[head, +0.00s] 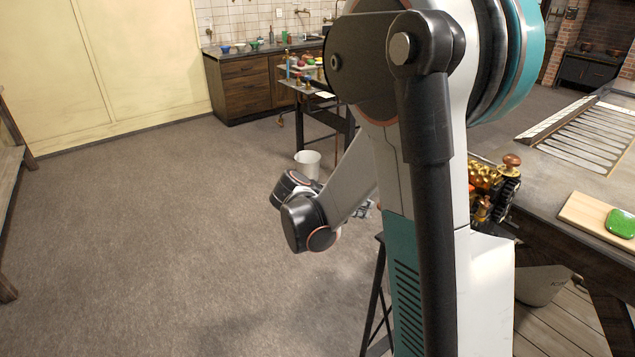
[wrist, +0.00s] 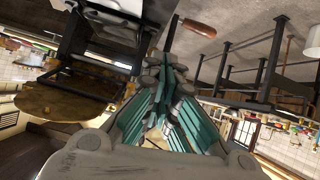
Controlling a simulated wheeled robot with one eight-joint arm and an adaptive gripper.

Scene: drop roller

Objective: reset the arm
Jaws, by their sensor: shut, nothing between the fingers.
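My gripper (wrist: 165,75) shows in the wrist view with its teal and grey fingers drawn together and nothing between them. In the head view my arm folds downward, with its wrist end low at centre, over the floor. My gripper cannot be made out clearly there. The brass drop roller (head: 486,183) is at the right edge of my arm in the head view, partly hidden by it. A brown wooden handle (wrist: 197,27) on a metal rod shows beyond the fingertips in the wrist view, apart from them.
A workbench (head: 570,175) at right holds a wooden board (head: 588,213) with a green lump (head: 621,223). A white bucket (head: 307,164) stands on the floor behind my arm. A cabinet (head: 245,88) lines the back wall. The floor (head: 150,230) at left is clear.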

